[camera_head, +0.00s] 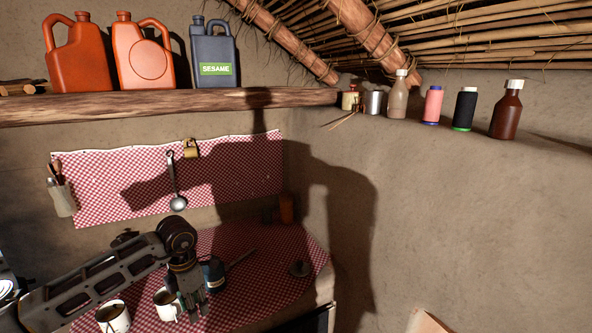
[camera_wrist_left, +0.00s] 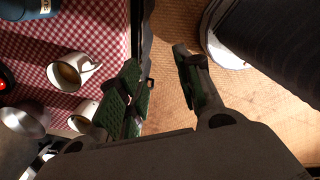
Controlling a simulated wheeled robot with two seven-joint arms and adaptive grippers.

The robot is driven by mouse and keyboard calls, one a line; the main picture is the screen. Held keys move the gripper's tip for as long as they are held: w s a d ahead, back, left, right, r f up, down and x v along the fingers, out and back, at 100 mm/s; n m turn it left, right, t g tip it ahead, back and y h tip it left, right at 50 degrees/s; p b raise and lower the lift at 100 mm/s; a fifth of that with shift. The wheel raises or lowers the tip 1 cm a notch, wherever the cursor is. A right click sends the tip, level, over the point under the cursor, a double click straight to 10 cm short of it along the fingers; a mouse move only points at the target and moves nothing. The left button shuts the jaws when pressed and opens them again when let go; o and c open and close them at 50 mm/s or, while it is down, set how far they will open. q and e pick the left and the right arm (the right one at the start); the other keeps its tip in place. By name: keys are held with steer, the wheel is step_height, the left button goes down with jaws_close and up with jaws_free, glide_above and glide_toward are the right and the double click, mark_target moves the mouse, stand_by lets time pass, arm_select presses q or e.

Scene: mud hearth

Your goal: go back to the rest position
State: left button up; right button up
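My left arm comes in from the left in the head view, and its gripper (camera_head: 192,302) points down over the checked cloth area near the mugs. In the left wrist view the two fingers of the left gripper (camera_wrist_left: 163,85) stand apart with nothing between them. The woven floor shows through the gap, just beside the table's edge. My right gripper is in neither view.
A white mug (camera_head: 167,304), another mug (camera_head: 113,317) and a dark blue pot (camera_head: 213,272) stand close to the left gripper on the checked cloth (camera_head: 262,285). A ladle (camera_head: 174,182) hangs on the wall. A wooden shelf (camera_head: 200,106) holds jugs above.

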arm_select(q)
steer(key=w+d+f+n+t+h+p, duration=0.1)
steer(key=w+d+f+n+h, duration=0.2)
steer(key=d+f+n+h, duration=0.35)
steer(key=w+d+f+n+t+h+p, duration=0.1)
steer(key=w+d+f+n+h, duration=0.2)
steer(key=d+h, duration=0.55)
steer(key=a+f+n+t+y+p, duration=0.1)
steer(key=a+f+n+t+y, duration=0.3)
steer(key=f+n, duration=0.55)
steer(key=a+f+n+t+y+p, duration=0.1)
steer(key=a+f+n+t+y, duration=0.15)
steer(key=f+n+t, duration=0.65)
steer(key=s+a+f+n+g+y, duration=0.3)
steer(key=s+a+f+n+g, duration=0.1)
steer(key=s+f, duration=0.75)
steer(key=s+a+f+n+g+y, duration=0.3)
steer(key=s+a+f+n+y, duration=0.15)
steer(key=s+f, duration=0.75)
steer(key=s+f+n+g, duration=0.2)
steer(key=s+f, duration=0.3)
steer(key=s, duration=1)
steer(key=s+f+n+g+y+p, duration=0.1)
steer(key=s+f+n+g, duration=0.2)
steer(key=s, duration=1.2)
steer(key=shift+d+f+g, duration=0.25)
steer(key=shift+f+g, duration=0.7)
steer(key=shift+g, duration=0.05)
